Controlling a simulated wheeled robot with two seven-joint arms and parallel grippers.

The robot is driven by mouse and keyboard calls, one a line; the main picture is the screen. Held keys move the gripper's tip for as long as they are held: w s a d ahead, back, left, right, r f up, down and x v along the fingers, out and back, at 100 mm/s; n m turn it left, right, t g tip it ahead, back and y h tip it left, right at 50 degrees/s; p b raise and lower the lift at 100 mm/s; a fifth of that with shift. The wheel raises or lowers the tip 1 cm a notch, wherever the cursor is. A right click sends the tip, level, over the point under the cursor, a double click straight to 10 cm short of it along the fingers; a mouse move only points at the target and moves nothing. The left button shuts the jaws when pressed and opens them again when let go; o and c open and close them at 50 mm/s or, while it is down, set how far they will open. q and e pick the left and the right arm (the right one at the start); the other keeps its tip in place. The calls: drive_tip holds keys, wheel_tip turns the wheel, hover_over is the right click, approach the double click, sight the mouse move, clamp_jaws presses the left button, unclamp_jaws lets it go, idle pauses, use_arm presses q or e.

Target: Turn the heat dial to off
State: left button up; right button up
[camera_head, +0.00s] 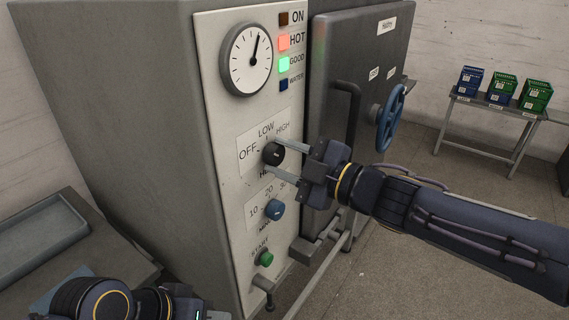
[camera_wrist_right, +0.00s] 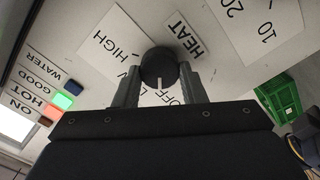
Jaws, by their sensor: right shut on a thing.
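The black heat dial (camera_head: 274,153) is on the white front panel, beside the labels OFF, LOW and HIGH. My right gripper (camera_head: 268,157) reaches it from the right and is shut on it, one finger on each side. The right wrist view also shows the dial (camera_wrist_right: 159,62) between the fingertips (camera_wrist_right: 160,72). There its white mark points down the picture, between the partly hidden LOW and OFF labels. My left gripper (camera_head: 195,314) is at the bottom edge, mostly cut off; its fingers do not show clearly.
Below the dial are a blue timer dial (camera_head: 275,209) and a green start button (camera_head: 265,259). The HOT (camera_head: 283,41) and GOOD (camera_head: 284,64) lamps are lit. A door with a black handle (camera_head: 350,125) and blue handwheel (camera_head: 391,118) stands right. A grey tray (camera_head: 40,240) is left.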

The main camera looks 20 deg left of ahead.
drive_tip(key=shift+f+n+b, duration=0.1)
drive_tip(key=shift+n+b, duration=0.35)
drive_tip(key=shift+n, duration=0.65)
drive_tip(key=o, duration=1)
drive_tip(key=shift+d, duration=0.1)
drive_tip(key=v, duration=0.7)
drive_tip(key=shift+s+d, duration=0.2)
drive_tip(key=shift+d, duration=0.1)
